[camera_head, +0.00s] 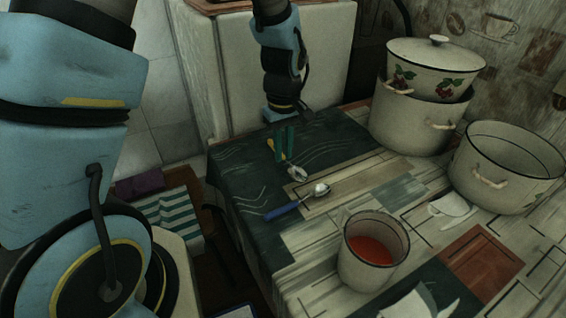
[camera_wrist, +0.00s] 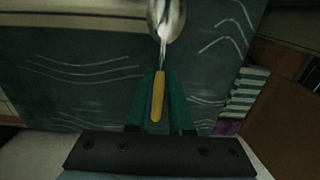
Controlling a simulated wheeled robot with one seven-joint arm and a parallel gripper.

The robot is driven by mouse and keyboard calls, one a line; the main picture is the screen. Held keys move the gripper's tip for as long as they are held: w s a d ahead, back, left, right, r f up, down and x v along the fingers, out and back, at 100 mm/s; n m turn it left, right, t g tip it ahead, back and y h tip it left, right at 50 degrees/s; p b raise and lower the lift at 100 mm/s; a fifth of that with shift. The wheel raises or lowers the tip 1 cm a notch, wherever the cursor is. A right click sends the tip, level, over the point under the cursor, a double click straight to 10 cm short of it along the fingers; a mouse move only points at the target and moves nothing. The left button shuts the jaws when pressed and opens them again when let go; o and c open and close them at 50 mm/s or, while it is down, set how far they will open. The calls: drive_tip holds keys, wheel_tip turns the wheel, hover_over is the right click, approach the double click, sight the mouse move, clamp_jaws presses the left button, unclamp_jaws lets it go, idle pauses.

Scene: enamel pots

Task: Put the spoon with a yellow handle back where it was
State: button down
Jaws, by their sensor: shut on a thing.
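The spoon with a yellow handle (camera_wrist: 158,97) is between the green fingers of my gripper (camera_wrist: 159,100) in the wrist view. The fingers are shut on the handle, and the metal bowl points away from the gripper. In the head view my gripper (camera_head: 284,143) points down over the dark part of the table cover near its far left corner. The spoon's metal bowl (camera_head: 298,173) shows just below the fingers, and part of its handle is hidden by them. I cannot tell whether the spoon touches the table.
A spoon with a blue handle (camera_head: 281,211) lies in front of my gripper. A pot with red liquid (camera_head: 373,250) stands nearer the front. A lidded pot (camera_head: 415,115) and an open pot (camera_head: 505,165) stand at the right. The table's left edge is close to the gripper.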

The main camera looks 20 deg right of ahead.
sight(283, 174)
drive_tip(key=shift+f, duration=2.2)
drive_tip(key=shift+f, duration=0.2)
drive_tip(key=c, duration=0.8)
unclamp_jaws()
drive_tip(key=shift+r, duration=0.1)
